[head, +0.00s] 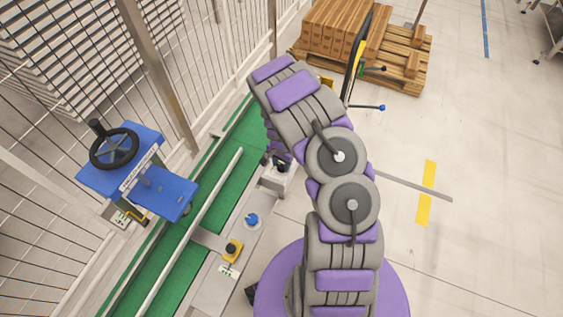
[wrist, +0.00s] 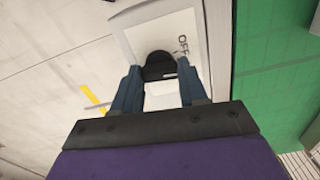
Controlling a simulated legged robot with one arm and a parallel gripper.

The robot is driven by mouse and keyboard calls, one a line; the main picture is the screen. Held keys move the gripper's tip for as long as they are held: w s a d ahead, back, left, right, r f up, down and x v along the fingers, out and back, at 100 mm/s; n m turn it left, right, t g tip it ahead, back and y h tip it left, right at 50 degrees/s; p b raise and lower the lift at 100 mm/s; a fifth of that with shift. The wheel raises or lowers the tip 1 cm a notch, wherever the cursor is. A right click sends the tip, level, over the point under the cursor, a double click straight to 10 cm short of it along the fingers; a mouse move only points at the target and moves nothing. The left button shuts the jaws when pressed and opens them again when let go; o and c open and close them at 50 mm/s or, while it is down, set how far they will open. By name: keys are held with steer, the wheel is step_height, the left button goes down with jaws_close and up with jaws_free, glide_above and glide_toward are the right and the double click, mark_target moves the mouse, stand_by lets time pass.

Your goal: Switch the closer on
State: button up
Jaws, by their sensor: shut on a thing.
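In the wrist view, a black rotary knob (wrist: 159,66) sits on a white plate (wrist: 135,38) with the word OFF printed beside it. My gripper (wrist: 160,76) has its two blue-grey fingers on either side of the knob and is shut on it. In the head view, my gripper (head: 274,160) reaches down to a small white switch box on the conveyor's edge, and my arm hides much of it. A blue machine (head: 165,190) with a black handwheel stands over the conveyor at the left. Lettering on it is too small to read.
A green conveyor (head: 222,185) runs alongside a wire fence (head: 60,75). A blue knob (head: 252,219) and a yellow box with a black button (head: 233,249) sit on its grey edge. A pallet of brown boxes (head: 410,62) stands at the back.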

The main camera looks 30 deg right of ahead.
mark_target(281, 164)
steer(key=shift+w+m, duration=0.1)
steer(key=shift+m, duration=1.4)
steer(key=o, duration=1.1)
steer(key=shift+c, duration=0.2)
step_height(281, 164, up, 17)
steer(key=p, duration=0.3)
steer(key=shift+r+p, duration=0.2)
steer(key=shift+p, duration=0.1)
